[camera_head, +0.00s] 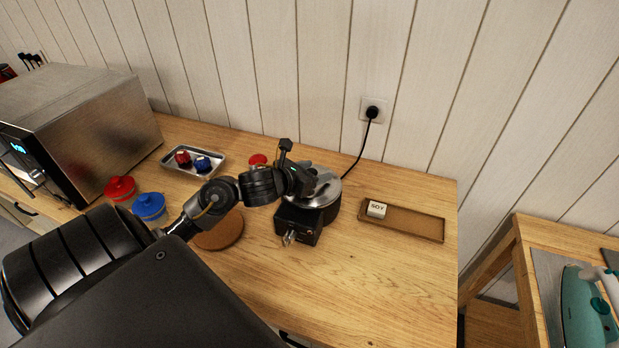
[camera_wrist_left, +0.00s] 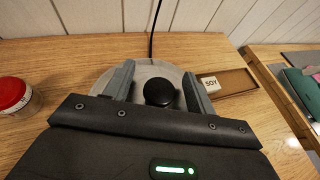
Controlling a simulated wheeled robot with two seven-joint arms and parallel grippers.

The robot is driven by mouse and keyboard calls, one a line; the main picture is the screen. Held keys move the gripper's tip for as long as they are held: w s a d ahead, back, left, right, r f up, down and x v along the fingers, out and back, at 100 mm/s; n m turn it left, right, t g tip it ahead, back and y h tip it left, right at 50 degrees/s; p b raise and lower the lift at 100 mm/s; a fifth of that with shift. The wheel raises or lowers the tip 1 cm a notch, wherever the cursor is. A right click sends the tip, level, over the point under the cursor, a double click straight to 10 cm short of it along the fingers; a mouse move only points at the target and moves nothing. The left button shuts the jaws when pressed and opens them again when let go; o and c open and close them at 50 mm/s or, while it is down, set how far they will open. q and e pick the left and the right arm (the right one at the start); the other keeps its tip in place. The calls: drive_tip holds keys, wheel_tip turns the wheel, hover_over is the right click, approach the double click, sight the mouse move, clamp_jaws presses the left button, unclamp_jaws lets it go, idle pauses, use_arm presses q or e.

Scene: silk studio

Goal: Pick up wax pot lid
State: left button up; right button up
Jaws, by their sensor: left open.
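The wax pot lid (camera_head: 329,188) is a grey metal disc on top of the dark wax pot (camera_head: 331,211), partly hidden by my gripper in the head view. In the left wrist view the lid (camera_wrist_left: 146,72) shows its round black knob (camera_wrist_left: 159,92). My left gripper (camera_head: 312,174) is above the lid. In the left wrist view its two grey fingers (camera_wrist_left: 160,86) are open on either side of the knob, with gaps visible. My right gripper is not in view.
A cord rises behind the pot to a wall socket (camera_head: 372,108). The front right is clear.

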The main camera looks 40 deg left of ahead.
use_arm(q)
drive_tip(key=shift+w+f, duration=0.15)
drive_tip(key=shift+w, duration=0.15)
drive_tip(key=shift+c, duration=0.4)
drive_tip(key=c, duration=1)
drive_tip(key=shift+c, duration=0.2)
